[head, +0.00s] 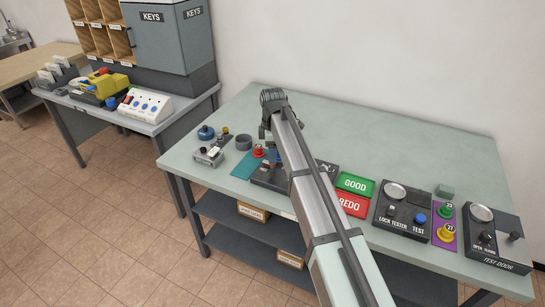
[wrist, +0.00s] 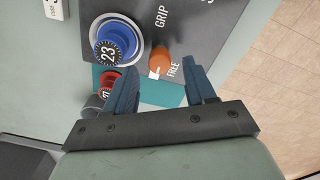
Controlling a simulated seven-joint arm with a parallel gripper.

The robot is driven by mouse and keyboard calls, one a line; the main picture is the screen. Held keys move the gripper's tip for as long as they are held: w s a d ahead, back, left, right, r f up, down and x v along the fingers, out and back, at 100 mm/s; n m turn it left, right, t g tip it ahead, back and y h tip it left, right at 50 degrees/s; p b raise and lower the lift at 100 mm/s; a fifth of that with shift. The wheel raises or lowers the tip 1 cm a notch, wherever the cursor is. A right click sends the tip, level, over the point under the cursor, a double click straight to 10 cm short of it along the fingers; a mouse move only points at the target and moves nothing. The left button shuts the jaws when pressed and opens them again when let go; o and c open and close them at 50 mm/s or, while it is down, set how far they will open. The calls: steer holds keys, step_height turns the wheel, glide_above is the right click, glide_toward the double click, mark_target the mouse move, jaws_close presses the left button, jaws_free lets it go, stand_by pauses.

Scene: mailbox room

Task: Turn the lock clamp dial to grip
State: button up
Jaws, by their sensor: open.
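The orange lock clamp dial (wrist: 161,59) shows in the wrist view on a dark grey panel, between the words GRIP and FREE. Its white pointer end (wrist: 154,73) faces the lower edge, on the FREE side and away from GRIP. A blue lock cylinder marked 23 (wrist: 108,51) sits to the left of the dial. My gripper (wrist: 160,68) is open and empty, its two blue fingers apart on either side of the dial in the picture. I cannot tell whether they touch it.
A red lock (wrist: 108,80) stands on a teal mat beside the panel. On the bench (head: 450,150) are GOOD (head: 355,185) and REDO (head: 351,204) trays, a lock tester (head: 402,211) and a test door (head: 497,238) to the right. The bench's back is clear.

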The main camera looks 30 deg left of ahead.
steer(key=shift+f, duration=1.25)
steer(key=shift+c, duration=0.5)
jaws_close()
